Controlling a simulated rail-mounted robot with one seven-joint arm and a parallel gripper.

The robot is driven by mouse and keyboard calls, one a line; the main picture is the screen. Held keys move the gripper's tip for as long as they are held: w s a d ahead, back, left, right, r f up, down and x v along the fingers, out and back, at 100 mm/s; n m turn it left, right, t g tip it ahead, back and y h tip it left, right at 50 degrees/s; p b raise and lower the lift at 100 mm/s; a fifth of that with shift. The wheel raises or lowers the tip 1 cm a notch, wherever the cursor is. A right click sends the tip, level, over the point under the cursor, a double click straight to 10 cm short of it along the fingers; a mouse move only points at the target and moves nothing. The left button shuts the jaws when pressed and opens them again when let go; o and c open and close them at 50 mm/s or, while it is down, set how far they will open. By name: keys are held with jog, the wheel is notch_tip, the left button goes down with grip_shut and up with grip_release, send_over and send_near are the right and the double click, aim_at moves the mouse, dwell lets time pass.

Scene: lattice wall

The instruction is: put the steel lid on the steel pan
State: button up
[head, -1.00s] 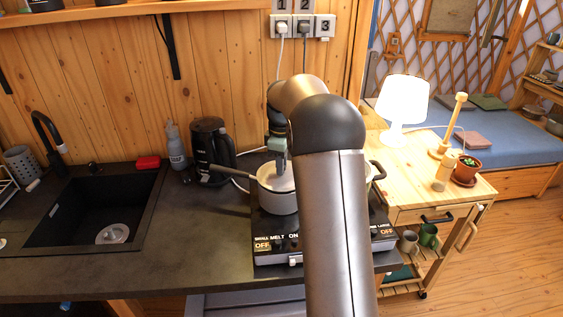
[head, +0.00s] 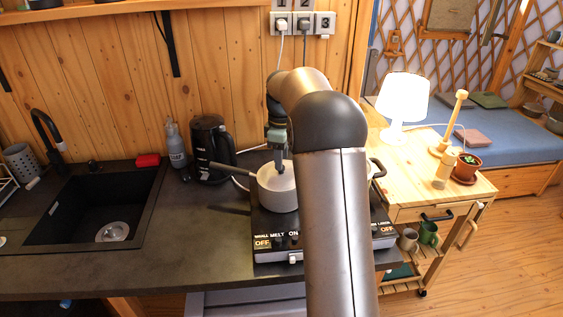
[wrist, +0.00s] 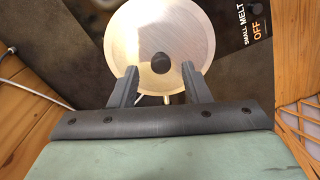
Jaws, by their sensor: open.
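My gripper (wrist: 161,78) is open, with one finger on each side of the knob's line in the wrist view. It hangs just above the lid in the head view (head: 280,168) and holds nothing.
The hob (head: 270,243) carries another pot, mostly hidden behind my arm, with a handle (head: 377,168) showing. A black kettle (head: 209,150) and a bottle (head: 175,146) stand to the left. The sink (head: 90,205) is further left. A lamp (head: 402,104) stands right.

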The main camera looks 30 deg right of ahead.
notch_tip(320, 180, up, 10)
jog(key=s+a+m, duration=0.2)
jog(key=s+a, duration=0.4)
jog(key=s+a+f+m, duration=0.2)
jog(key=s+a+f, duration=0.1)
jog(key=s, duration=0.6)
jog(key=s+a+f+m, duration=0.3)
jog(key=s+f, duration=0.3)
jog(key=s, duration=0.3)
jog(key=s+a+f+m+t, duration=0.1)
jog(key=s+a+f+m, duration=0.2)
jog(key=s, duration=0.7)
jog(key=shift+a+f, duration=0.75)
jog(key=shift+a, duration=0.3)
